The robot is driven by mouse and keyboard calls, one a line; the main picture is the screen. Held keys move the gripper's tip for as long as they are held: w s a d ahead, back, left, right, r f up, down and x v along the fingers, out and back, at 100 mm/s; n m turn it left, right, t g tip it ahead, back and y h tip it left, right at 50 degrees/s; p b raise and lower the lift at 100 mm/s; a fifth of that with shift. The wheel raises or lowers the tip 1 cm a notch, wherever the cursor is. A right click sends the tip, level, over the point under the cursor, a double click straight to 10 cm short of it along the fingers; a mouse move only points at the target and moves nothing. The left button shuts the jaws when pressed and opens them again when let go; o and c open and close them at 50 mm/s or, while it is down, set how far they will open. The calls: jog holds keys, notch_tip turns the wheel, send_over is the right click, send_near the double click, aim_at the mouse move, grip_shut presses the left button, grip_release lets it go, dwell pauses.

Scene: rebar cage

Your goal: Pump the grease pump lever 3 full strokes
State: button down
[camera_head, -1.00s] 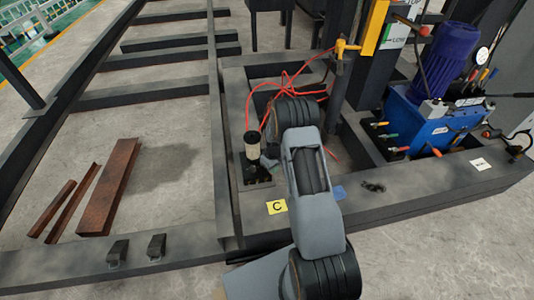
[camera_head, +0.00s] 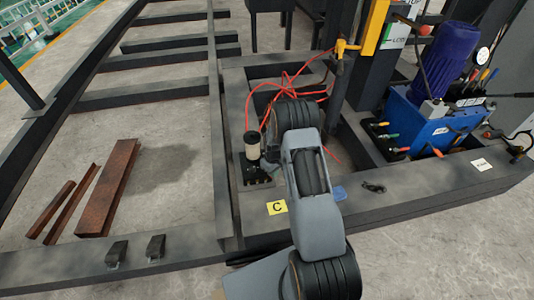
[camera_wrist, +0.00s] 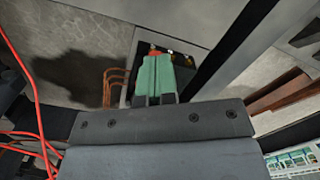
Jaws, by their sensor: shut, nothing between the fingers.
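The grease pump (camera_head: 252,148) stands upright on a black plate on the dark frame beam, left of my arm in the head view. It has a pale cylinder with a dark cap and a dark lower body. Its lever cannot be made out clearly. In the wrist view my gripper (camera_wrist: 157,62) shows two green fingers side by side, shut and empty. Beyond their tips lies a dark plate (camera_wrist: 181,62) with small orange and pale parts. I cannot tell whether the fingers touch it. My wrist hides part of the pump area in the head view.
Red hoses (camera_head: 290,82) loop behind my wrist. A blue hydraulic unit (camera_head: 425,125) stands at the right. A yellow C label (camera_head: 277,208) lies on the beam. Rusty steel pieces (camera_head: 108,188) lie on the open concrete floor at the left.

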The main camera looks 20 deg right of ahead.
jog(key=shift+s+f, duration=0.25)
jog(key=shift+f, duration=0.3)
jog(key=shift+f+b, duration=0.15)
jog(key=shift+b, duration=0.2)
jog(key=shift+s+a+f+b, duration=0.1)
jog(key=shift+s+f+b, duration=0.1)
jog(key=shift+f+b, duration=0.25)
jog(key=shift+f, duration=0.15)
jog(key=w+r+p, duration=0.2)
jog(key=w+r, duration=0.1)
jog(key=r, duration=0.3)
jog(key=w+d+r+p, duration=0.1)
jog(key=w+r, duration=0.3)
jog(key=r, duration=0.1)
jog(key=shift+w+d+r+p, duration=0.25)
jog(key=shift+r+p, duration=0.1)
jog(key=shift+r, duration=0.05)
jog(key=shift+s+f, duration=0.1)
jog(key=shift+f, duration=0.05)
dwell(0.4)
jog(key=shift+s+a+f, duration=0.1)
jog(key=shift+s+f, duration=0.25)
jog(key=shift+s+f, duration=0.1)
